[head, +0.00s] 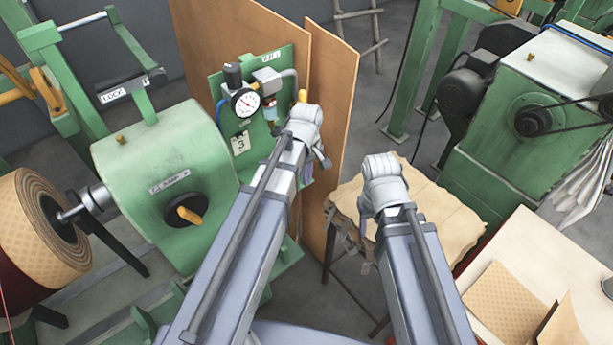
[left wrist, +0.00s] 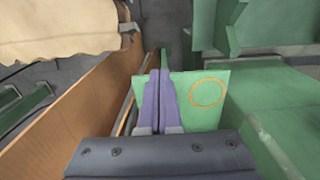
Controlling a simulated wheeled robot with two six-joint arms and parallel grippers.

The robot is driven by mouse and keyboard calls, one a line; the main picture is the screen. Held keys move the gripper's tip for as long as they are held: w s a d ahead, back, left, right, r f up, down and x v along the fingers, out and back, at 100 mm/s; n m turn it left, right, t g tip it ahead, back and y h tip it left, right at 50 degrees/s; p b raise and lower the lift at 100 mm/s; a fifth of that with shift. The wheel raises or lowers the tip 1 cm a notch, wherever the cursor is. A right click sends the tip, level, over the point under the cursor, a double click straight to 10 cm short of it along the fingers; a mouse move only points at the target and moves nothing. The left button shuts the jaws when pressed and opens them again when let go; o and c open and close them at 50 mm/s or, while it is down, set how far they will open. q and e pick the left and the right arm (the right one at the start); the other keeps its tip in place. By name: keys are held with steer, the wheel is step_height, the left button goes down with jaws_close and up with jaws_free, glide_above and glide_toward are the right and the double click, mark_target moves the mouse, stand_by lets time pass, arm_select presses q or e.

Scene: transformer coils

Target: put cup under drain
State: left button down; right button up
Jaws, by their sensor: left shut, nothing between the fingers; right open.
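I cannot make out a cup in either view. The air unit with a round gauge (head: 245,102) and a blue-tinted bowl (head: 270,108) hangs on a green panel; its drain is not clearly visible. A green plate with a yellow ring (left wrist: 207,92) on it lies below my left gripper's fingers in the left wrist view. My left gripper (left wrist: 160,76) has its purple fingers together and empty, beside the ring; in the head view my arm mostly hides it. My right gripper (head: 366,228) is mostly hidden behind its wrist, over a brown-covered stool; it is open.
Brown boards (head: 334,110) stand just right of the green panel. The stool (head: 440,215) has a crumpled brown sheet on top. A green winding machine (head: 165,175) is at left, another green machine (head: 520,125) at right. A pale table (head: 535,250) is at lower right.

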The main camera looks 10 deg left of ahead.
arm_select(q)
steer(key=shift+w+a+f+b, duration=0.4)
steer(key=shift+a+f+b, duration=0.2)
steer(key=shift+f, duration=0.2)
steer(key=shift+w+a+f+b, duration=0.45)
steer(key=shift+f+b, duration=0.2)
steer(key=shift+f, duration=0.2)
steer(key=shift+w+a+f+b, duration=0.4)
steer(key=shift+a+f+b, duration=0.2)
steer(key=shift+f, duration=0.2)
steer(key=shift+w+a, duration=0.95)
steer(key=shift+a, duration=0.2)
steer(key=shift+s+d, duration=0.1)
steer(key=shift+s, duration=0.05)
